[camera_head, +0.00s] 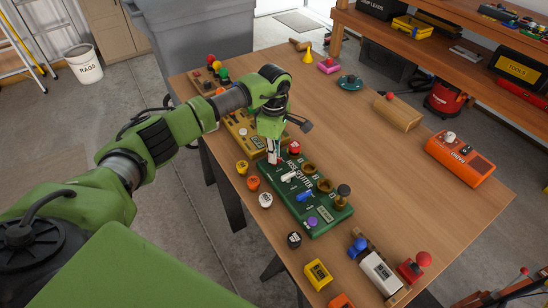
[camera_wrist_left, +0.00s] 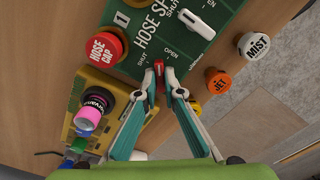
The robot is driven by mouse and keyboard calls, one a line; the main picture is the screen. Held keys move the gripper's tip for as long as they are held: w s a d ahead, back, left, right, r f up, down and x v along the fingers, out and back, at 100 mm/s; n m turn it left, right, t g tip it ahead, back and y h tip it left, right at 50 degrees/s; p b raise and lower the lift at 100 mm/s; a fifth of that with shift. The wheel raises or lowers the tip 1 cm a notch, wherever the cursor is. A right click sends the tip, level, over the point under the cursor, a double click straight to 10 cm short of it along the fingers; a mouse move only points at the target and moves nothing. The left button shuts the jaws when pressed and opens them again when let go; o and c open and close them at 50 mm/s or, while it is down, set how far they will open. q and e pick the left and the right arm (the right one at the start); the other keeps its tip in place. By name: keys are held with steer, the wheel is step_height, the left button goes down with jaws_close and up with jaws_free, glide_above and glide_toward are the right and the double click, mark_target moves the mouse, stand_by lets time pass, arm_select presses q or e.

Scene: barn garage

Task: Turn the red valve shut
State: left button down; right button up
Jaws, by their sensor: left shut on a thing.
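A green hose splitter board (camera_head: 322,218) lies on the wooden table in the head view, and its printed face also fills the top of the left wrist view (camera_wrist_left: 150,18). My left gripper (camera_wrist_left: 159,72) is shut on the small red valve handle (camera_wrist_left: 159,84) at the board's edge, beside the SHUT and OPEN marks. The fingers hide part of the handle, so its exact angle is unclear. In the head view my left gripper (camera_head: 273,155) points down at the board's far end. A white valve lever (camera_head: 290,175) is nearby. My right gripper is not in view.
A red hose cap (camera_wrist_left: 106,47) sits close beside the fingers. A yellow board (camera_head: 243,130) adjoins the splitter. Loose caps, including JET (camera_wrist_left: 217,80) and MIST (camera_wrist_left: 254,46), lie alongside. Table room right of the splitter is clear up to an orange box (camera_head: 460,160).

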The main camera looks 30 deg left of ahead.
arm_select(q)
steer(key=n+b, duration=0.1)
steer(key=n, duration=0.4)
steer(key=shift+n+b, duration=0.3)
steer(key=n, duration=0.4)
steer(key=shift+n+b, duration=0.35)
steer(key=shift+n, duration=0.35)
steer(key=c, duration=2.2)
jaws_free()
steer(key=shift+o, duration=0.2)
steer(key=shift+r, duration=0.2)
step_height(320, 180, up, 12)
steer(key=shift+f, duration=0.15)
